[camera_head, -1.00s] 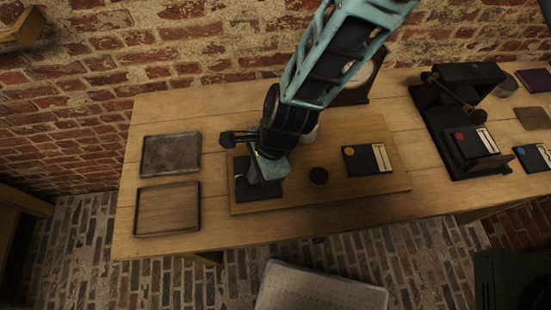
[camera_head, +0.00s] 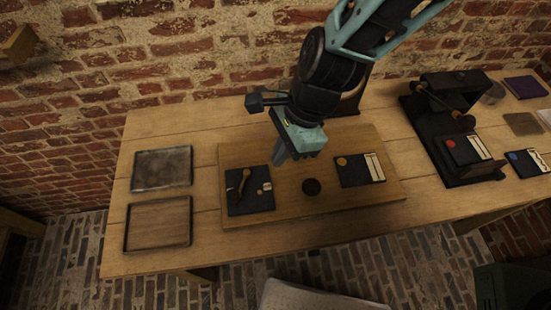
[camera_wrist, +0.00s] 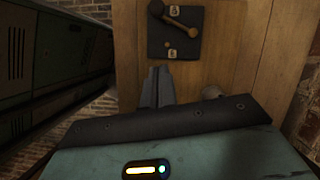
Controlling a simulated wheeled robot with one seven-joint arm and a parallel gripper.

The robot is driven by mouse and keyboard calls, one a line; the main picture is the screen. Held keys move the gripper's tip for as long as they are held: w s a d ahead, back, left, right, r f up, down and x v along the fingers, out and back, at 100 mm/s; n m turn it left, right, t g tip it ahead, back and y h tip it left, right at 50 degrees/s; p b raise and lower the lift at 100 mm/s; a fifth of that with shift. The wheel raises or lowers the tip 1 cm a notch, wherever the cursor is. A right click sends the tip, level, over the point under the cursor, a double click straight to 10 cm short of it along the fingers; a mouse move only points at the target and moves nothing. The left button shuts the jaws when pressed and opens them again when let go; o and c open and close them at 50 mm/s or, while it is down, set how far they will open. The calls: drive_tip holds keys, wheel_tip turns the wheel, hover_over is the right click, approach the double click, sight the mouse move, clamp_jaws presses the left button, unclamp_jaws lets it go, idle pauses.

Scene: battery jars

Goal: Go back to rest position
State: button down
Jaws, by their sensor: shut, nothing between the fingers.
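My gripper (camera_head: 282,155) is above the wooden board (camera_head: 300,212) on the workbench, its fingers close together with nothing between them. It also shows in the wrist view (camera_wrist: 157,80), pointing toward a black plate (camera_wrist: 190,47). That black plate (camera_head: 262,203) lies on the left part of the board and carries a lever (camera_head: 240,185) and small light labels. My gripper is up and to the right of it and apart from it in the head view. A dark round piece (camera_head: 311,187) and a dark card (camera_head: 350,172) with an orange dot and pale strips lie further right on the board.
A grey tray (camera_head: 162,168) and a wooden tray (camera_head: 158,223) lie at the bench's left end. A brick wall runs behind.

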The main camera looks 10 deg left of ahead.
idle(0.5)
drive_tip(key=s+d+r+n+t+h, duration=0.1)
drive_tip(key=s+d+r+n, duration=0.2)
drive_tip(key=d+r+n, duration=0.4)
drive_tip(key=s+d+r+n+t+h, duration=0.1)
drive_tip(key=s+d+r+n, duration=0.3)
drive_tip(key=d+r+n, duration=0.3)
drive_tip(key=d+n, duration=0.4)
drive_tip(key=d, duration=0.3)
drive_tip(key=shift+t+h, duration=0.3)
drive_tip(key=shift+h, duration=0.1)
